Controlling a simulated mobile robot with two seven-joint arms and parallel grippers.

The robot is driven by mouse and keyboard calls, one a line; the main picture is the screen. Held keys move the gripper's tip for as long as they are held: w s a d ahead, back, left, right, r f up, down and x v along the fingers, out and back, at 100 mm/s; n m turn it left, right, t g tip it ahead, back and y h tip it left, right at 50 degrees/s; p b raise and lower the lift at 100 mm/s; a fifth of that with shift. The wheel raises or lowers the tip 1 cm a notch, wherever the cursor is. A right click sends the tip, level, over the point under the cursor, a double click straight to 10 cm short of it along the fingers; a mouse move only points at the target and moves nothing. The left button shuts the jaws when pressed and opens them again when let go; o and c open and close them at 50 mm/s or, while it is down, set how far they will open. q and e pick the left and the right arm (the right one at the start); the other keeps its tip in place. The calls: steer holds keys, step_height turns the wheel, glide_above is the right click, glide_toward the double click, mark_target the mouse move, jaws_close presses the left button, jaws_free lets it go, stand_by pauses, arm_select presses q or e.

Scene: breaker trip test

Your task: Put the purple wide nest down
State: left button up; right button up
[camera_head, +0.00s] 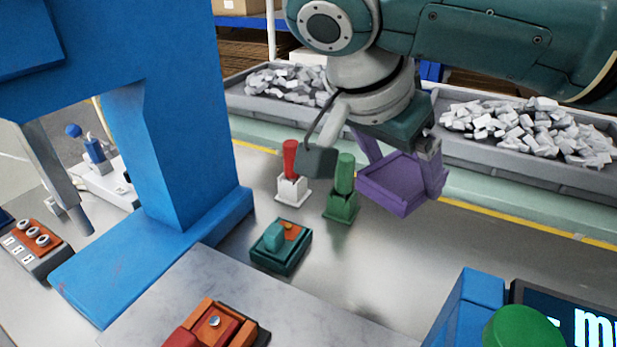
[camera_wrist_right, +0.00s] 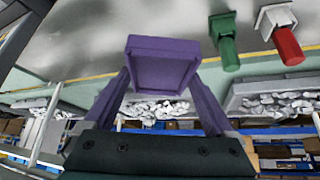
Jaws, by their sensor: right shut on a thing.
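The purple wide nest (camera_head: 400,190) is a shallow, square tray with a low rim. My right gripper (camera_head: 403,172) reaches down from the top of the head view and is shut on it, with a finger on either side. The nest also shows between the fingers in the right wrist view (camera_wrist_right: 162,64). It is over the grey metal bench top (camera_head: 370,265), near the back edge; I cannot tell whether it touches. My left gripper is not in view.
A green-handled holder (camera_head: 342,200) and a red-handled white holder (camera_head: 292,185) stand just left of the nest. A teal switch block (camera_head: 281,246) sits nearer. Grey bins of pale pieces (camera_head: 530,130) line the back. A blue frame (camera_head: 185,150) stands left.

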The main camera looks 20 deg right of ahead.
step_height(320, 180, down, 14)
steer(key=b, duration=0.2)
steer(key=shift+r+b, duration=0.15)
steer(key=shift+b, duration=0.2)
steer(key=shift+f+b, duration=0.8)
steer(key=shift+f, duration=1.05)
steer(key=shift+f, duration=0.15)
steer(key=o, duration=1.4)
steer(key=shift+r, duration=0.2)
steer(key=p+v, duration=0.3)
steer(key=v, duration=0.9)
